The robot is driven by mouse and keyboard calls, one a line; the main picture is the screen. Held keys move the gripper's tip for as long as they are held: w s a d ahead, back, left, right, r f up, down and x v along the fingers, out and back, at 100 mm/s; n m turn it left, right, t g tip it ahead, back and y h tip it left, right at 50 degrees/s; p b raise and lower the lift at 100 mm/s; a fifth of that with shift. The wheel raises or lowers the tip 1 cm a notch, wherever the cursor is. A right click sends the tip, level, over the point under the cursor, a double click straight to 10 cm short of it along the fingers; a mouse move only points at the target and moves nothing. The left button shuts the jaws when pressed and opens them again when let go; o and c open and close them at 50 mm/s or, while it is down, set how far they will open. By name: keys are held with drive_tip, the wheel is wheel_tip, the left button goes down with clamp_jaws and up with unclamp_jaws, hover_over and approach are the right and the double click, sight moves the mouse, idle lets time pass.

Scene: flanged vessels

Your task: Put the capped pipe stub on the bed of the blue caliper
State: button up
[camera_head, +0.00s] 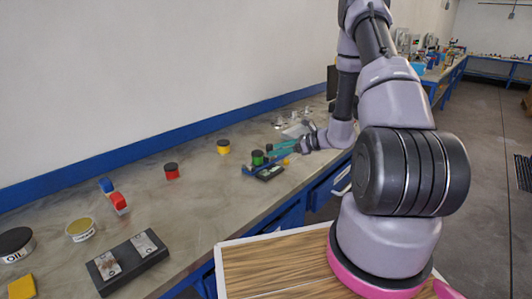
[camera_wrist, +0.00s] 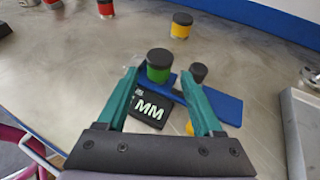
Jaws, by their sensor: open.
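A green pipe stub with a black cap (camera_wrist: 158,70) stands upright at the blue caliper. It also shows in the head view (camera_head: 257,158). The blue caliper (camera_wrist: 219,104) has a long blue bar and a black block marked MM (camera_wrist: 146,110); it also shows in the head view (camera_head: 250,169). My gripper (camera_wrist: 160,76) is open, its two teal fingers on either side of the green stub in the wrist view. I cannot tell whether they touch it, or whether the stub rests on the caliper. My right finger hides part of the caliper.
A small dark-topped piece (camera_wrist: 198,72) stands beside the right fingertip. A yellow piece (camera_wrist: 189,128) is partly hidden by that finger. Red (camera_head: 171,171) and yellow (camera_head: 223,146) black-capped cylinders stand farther off. A grey tray (camera_wrist: 299,125) lies at right. Bare bench separates the cylinders.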

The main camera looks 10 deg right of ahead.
drive_tip(key=s+a+r+n+g, duration=0.2)
drive_tip(key=s+r+n, duration=0.1)
drive_tip(key=r, duration=0.4)
drive_tip(key=s+a+r+n+g+h, duration=0.1)
drive_tip(key=s+r+n, duration=0.3)
drive_tip(key=r, duration=0.3)
drive_tip(key=s+a+r+n+g, duration=0.2)
drive_tip(key=s+r+n, duration=0.1)
drive_tip(key=r, duration=0.4)
drive_tip(key=s+d+r+n+t+h, duration=0.2)
drive_tip(key=s+r+n+h, duration=0.2)
drive_tip(key=s+r, duration=0.4)
drive_tip(key=s+d+r+n+t+h, duration=0.1)
drive_tip(key=s+r+n+h, duration=0.3)
drive_tip(key=s, duration=0.6)
wheel_tip(320, 180, up, 4)
drive_tip(key=n+t, duration=0.1)
drive_tip(key=n, duration=0.1)
drive_tip(key=shift+s+d+n+t, duration=0.2)
drive_tip(key=shift+d+n+t, duration=0.1)
drive_tip(key=shift+d, duration=0.1)
